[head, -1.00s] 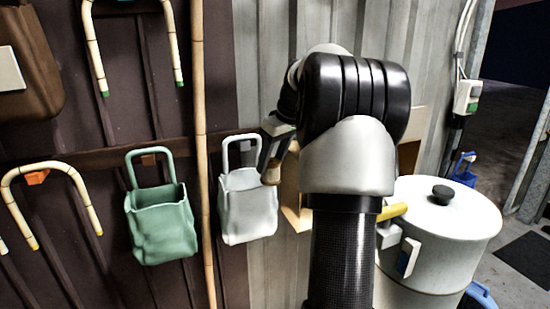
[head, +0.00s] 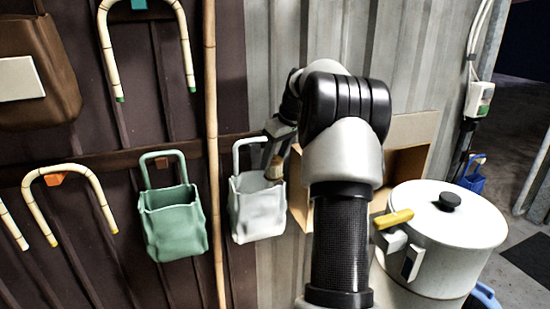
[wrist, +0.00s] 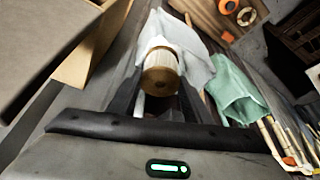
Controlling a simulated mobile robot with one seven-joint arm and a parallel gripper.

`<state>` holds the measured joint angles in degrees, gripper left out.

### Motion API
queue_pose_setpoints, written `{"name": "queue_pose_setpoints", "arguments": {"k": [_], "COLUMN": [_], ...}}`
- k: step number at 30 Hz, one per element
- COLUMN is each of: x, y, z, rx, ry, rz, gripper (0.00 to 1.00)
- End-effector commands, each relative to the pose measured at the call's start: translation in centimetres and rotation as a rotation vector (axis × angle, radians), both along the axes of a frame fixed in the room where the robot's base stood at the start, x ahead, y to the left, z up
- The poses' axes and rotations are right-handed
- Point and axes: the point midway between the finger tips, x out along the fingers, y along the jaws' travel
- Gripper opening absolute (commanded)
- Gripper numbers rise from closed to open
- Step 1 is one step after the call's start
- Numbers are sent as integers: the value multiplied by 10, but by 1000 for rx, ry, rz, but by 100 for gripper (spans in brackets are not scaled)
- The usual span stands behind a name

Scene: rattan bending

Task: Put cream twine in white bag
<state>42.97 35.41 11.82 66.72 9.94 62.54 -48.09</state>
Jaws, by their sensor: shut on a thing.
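The cream twine (head: 274,169) is a small pale spool with a tan end. My gripper (head: 275,156) is shut on it, at the upper right of the white bag (head: 257,212). The white bag hangs on the wall by its loop handle with its mouth open upward. In the wrist view the twine (wrist: 160,72) sits between my fingers, with the white bag (wrist: 182,35) right behind it. The twine is close to the bag's right rim; I cannot tell whether it touches the bag. The bag's inside is mostly hidden.
A green bag (head: 174,225) hangs left of the white bag, with a bamboo pole (head: 211,120) between them. A cardboard box (head: 413,130) is behind my arm. A white lidded pot (head: 455,235) stands at right. Bent rattan canes (head: 105,55) hang at left.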

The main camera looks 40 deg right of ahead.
Motion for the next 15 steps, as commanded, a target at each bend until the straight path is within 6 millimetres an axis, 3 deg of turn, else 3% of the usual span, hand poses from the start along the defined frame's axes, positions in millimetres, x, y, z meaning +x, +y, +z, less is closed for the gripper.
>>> {"name": "queue_pose_setpoints", "arguments": {"k": [2, 3, 6, 15], "x": [0, 0, 0, -1], "y": [0, 0, 0, 0], "z": [0, 0, 0, 1], "rx": [0, 0, 0, 0], "ry": [0, 0, 0, 0], "rz": [0, 0, 0, 0], "gripper": [21, 51, 67, 67]}}
